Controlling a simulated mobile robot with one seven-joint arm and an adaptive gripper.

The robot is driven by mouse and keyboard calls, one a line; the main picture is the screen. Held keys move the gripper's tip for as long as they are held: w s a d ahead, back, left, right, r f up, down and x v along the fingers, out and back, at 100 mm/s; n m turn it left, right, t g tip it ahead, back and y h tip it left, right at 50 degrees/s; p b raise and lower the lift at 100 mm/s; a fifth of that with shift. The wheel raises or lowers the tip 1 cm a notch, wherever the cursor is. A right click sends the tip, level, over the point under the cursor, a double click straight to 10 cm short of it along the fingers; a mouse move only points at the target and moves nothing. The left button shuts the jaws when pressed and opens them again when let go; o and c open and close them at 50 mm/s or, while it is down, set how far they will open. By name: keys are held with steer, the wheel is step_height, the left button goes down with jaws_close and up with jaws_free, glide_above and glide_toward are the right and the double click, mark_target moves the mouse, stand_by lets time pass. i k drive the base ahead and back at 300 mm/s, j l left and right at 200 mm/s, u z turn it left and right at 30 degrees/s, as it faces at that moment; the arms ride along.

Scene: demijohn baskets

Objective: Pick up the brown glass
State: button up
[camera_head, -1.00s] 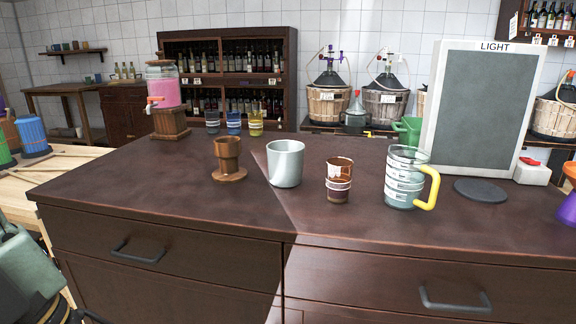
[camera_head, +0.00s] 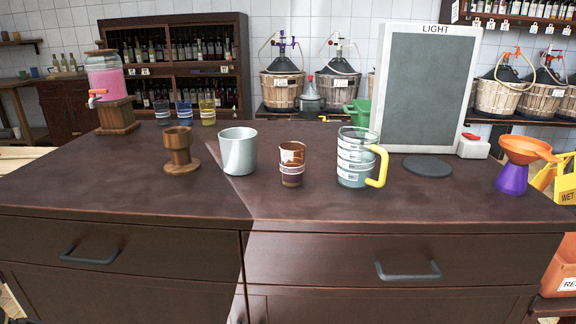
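The brown glass (camera_head: 292,164) stands upright on the dark wooden counter (camera_head: 215,207), near its middle. It is a small, brown, see-through tumbler with pale bands around it. A grey-white cup (camera_head: 238,151) stands to its left, and a clear measuring jug (camera_head: 355,160) with a yellow handle stands to its right. There are gaps on both sides of the glass. My gripper is not in view.
A wooden cup on a foot (camera_head: 180,150) stands further left. Behind are a pink drink dispenser (camera_head: 104,80), several small coloured glasses, and a grey board (camera_head: 425,90) marked LIGHT. A purple and orange funnel piece (camera_head: 513,178) stands at right. The counter's front strip is clear.

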mark_target(292, 154)
steer(key=i+j, duration=0.15)
steer(key=j, duration=0.2)
steer(key=i+j, duration=0.15)
steer(key=j, duration=0.2)
steer(key=i+j+z, duration=0.1)
steer(key=j, duration=0.3)
steer(key=i+j+z, duration=0.1)
steer(key=z, duration=1.45)
steer(key=k+j, duration=0.05)
